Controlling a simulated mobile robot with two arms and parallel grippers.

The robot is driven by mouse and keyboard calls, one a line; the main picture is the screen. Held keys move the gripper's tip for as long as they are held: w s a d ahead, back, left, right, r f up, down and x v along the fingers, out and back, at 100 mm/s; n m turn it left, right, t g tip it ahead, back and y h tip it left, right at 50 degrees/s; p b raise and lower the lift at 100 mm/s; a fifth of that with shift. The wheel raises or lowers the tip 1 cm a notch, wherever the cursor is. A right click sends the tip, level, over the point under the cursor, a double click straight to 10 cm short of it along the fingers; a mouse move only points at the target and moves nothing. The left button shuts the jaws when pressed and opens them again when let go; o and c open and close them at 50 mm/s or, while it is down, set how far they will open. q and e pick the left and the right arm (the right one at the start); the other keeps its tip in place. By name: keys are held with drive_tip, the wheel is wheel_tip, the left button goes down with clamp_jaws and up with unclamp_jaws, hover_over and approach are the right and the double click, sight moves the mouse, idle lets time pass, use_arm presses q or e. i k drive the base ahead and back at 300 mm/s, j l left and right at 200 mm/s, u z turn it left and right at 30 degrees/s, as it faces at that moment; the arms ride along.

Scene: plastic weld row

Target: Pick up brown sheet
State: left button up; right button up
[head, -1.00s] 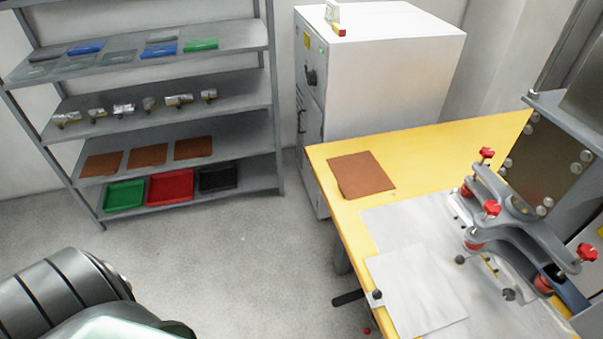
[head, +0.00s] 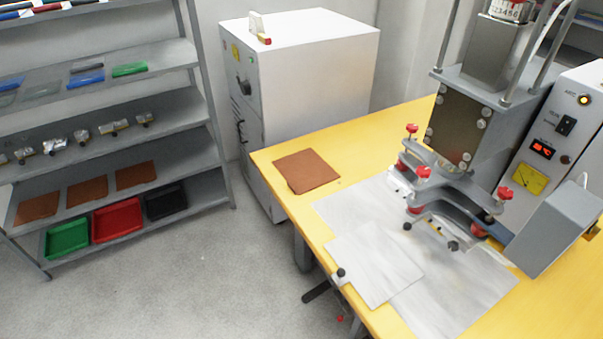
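A square brown sheet (head: 306,171) lies flat near the far left corner of the yellow table (head: 400,122). More brown sheets lie in a row on a lower shelf at the left: one at the left end (head: 38,208), one in the middle (head: 87,191) and one at the right (head: 136,175). Nothing covers any of them. Neither of my grippers shows in the head view.
A press machine (head: 480,130) with red knobs stands on the table, right of the sheet. White sheets (head: 375,265) cover the table's front. A white cabinet (head: 310,80) stands behind the table. Green (head: 68,240), red (head: 117,220) and black (head: 166,201) trays sit on the bottom shelf. The floor (head: 210,290) between is clear.

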sight(304, 171)
drive_tip(key=z, duration=0.2)
drive_tip(key=i+j+z, duration=0.2)
drive_tip(key=j+z, duration=0.25)
drive_tip(key=i+j+z, duration=0.15)
drive_tip(key=j+z, duration=0.3)
drive_tip(key=l, duration=0.15)
